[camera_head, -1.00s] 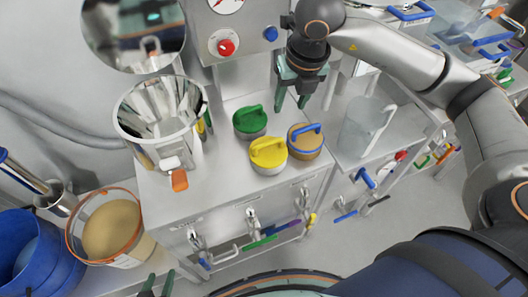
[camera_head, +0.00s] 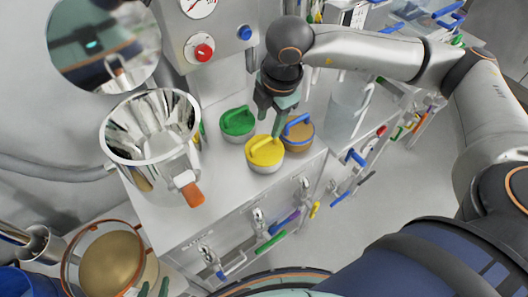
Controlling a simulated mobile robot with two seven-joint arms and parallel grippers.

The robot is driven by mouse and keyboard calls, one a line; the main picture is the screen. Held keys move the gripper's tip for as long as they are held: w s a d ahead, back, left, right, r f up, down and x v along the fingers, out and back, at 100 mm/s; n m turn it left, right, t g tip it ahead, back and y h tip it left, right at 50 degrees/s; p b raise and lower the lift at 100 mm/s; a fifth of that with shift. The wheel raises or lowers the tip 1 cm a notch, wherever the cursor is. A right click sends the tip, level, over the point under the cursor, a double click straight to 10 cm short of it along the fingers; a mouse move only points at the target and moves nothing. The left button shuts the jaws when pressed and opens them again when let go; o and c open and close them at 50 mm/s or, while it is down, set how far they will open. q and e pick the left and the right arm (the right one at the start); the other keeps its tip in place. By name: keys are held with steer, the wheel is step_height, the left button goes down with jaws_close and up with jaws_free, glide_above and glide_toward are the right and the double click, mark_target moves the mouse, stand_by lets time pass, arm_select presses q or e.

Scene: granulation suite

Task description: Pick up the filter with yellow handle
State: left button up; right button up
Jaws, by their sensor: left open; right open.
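The filter with yellow handle (camera_head: 265,158) is a round canister with a yellow top and raised yellow grip, standing upright on the steel cabinet top. My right gripper (camera_head: 270,123) is open and points down from above. Its fingertips are just behind and above the yellow handle, and one appears very close to it. I cannot tell whether it touches. Nothing is between the fingers. My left gripper (camera_head: 154,288) is open and empty at the bottom left edge, mostly cut off by the frame.
A green-handled filter (camera_head: 238,123) stands behind left and a tan, blue-handled filter (camera_head: 298,134) close on the right. A shiny steel vessel (camera_head: 150,130) stands on the left of the cabinet top (camera_head: 215,190). A clear jug (camera_head: 347,108) is further right. A tub of tan powder (camera_head: 108,262) is lower left.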

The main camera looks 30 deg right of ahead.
mark_target(264, 140)
steer(key=f, duration=0.3)
steer(key=w+f, duration=0.1)
steer(key=f, duration=0.2)
steer(key=w+f+p, duration=0.1)
steer(key=f, duration=0.2)
steer(key=shift+w, duration=0.15)
steer(key=shift+c, duration=0.3)
steer(key=shift+r, duration=0.1)
jaws_close()
stand_by(0.8)
